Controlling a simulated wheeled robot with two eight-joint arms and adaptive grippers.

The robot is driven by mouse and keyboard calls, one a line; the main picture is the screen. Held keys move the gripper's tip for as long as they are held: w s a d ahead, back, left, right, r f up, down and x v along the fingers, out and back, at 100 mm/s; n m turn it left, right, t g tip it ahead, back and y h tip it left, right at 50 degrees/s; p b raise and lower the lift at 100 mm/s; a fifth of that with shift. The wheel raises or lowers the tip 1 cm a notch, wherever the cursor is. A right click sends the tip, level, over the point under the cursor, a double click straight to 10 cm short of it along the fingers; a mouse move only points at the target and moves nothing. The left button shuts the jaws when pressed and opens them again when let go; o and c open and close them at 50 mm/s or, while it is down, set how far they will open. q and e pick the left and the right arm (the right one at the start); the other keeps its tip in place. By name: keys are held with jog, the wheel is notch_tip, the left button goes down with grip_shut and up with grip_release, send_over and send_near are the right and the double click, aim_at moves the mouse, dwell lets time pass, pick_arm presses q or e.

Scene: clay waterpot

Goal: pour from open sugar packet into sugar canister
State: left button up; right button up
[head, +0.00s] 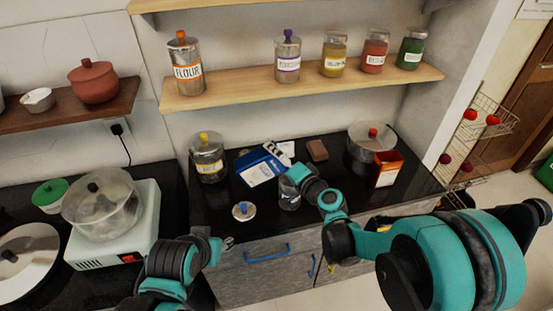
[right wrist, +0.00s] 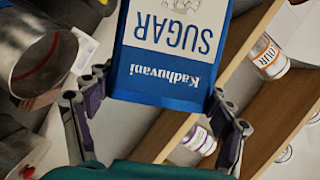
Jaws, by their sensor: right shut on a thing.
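The blue and white sugar packet (head: 262,169) is tilted above the black counter in the head view. In the right wrist view the packet (right wrist: 165,60) shows its printed face, with the lettering upside down. My right gripper (head: 277,153) is shut on it, with one finger on each side in the wrist view. An open canister (head: 289,198) stands on the counter just below my right wrist, partly hidden by it. A lid with a blue knob (head: 243,211) lies left of it. My left gripper (head: 229,243) is low at the counter's front edge; its opening is unclear.
A yellow-knobbed canister (head: 207,158) stands left of the packet. A brown block (head: 317,150), a pot with a red knob (head: 367,136) and an orange box (head: 387,168) are to the right. A shelf (head: 230,100) with labelled jars hangs above.

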jog(key=shift+d+f+m+b, duration=0.1)
jog(key=shift+f+m+b, duration=0.3)
jog(key=shift+f+b, duration=0.15)
jog(key=shift+r, duration=0.2)
jog(key=shift+w+d+m+y+b, duration=0.15)
jog(key=shift+m+y+b, duration=0.15)
jog(key=shift+m, duration=0.2)
jog(key=shift+d+r, duration=0.1)
jog(key=shift+t, duration=0.3)
jog(key=shift+w+d+r+m+t+y+b, duration=0.15)
jog(key=shift+d+m+y+b, duration=0.15)
jog(key=shift+m+b, duration=0.55)
jog(key=shift+d+r+m+t+y+b, duration=0.15)
jog(key=shift+d+m+y+b, duration=0.15)
jog(key=shift+m+b, duration=0.55)
dwell(4.7)
